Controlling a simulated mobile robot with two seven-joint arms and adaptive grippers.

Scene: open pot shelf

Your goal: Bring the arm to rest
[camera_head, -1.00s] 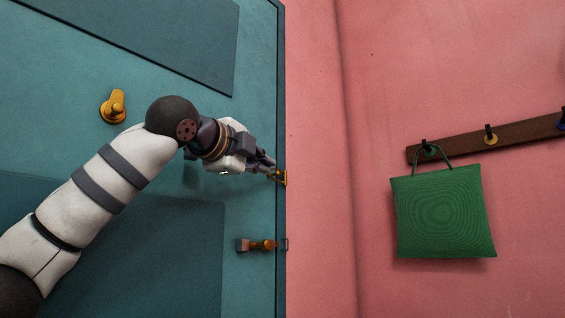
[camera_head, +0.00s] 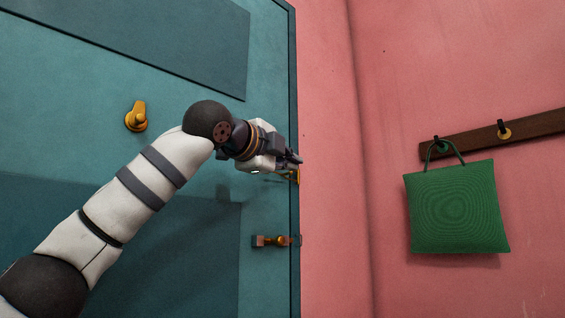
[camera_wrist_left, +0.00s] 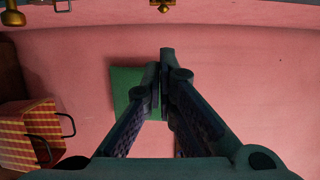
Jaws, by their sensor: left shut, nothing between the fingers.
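My left arm comes in from the left in the head view, in front of the teal door (camera_head: 190,110). My left gripper (camera_head: 298,160) is shut and empty, close to a small brass fitting (camera_head: 296,176) at the door's right edge. I cannot tell whether it touches the fitting. In the left wrist view the two fingers (camera_wrist_left: 163,70) come together at their tips with nothing held. My right gripper is in neither view.
An orange latch (camera_head: 280,240) sits lower on the door, and a brass knob (camera_head: 136,118) at upper left. A green bag (camera_head: 456,208) hangs from a wooden hook rail (camera_head: 480,139) on the pink wall.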

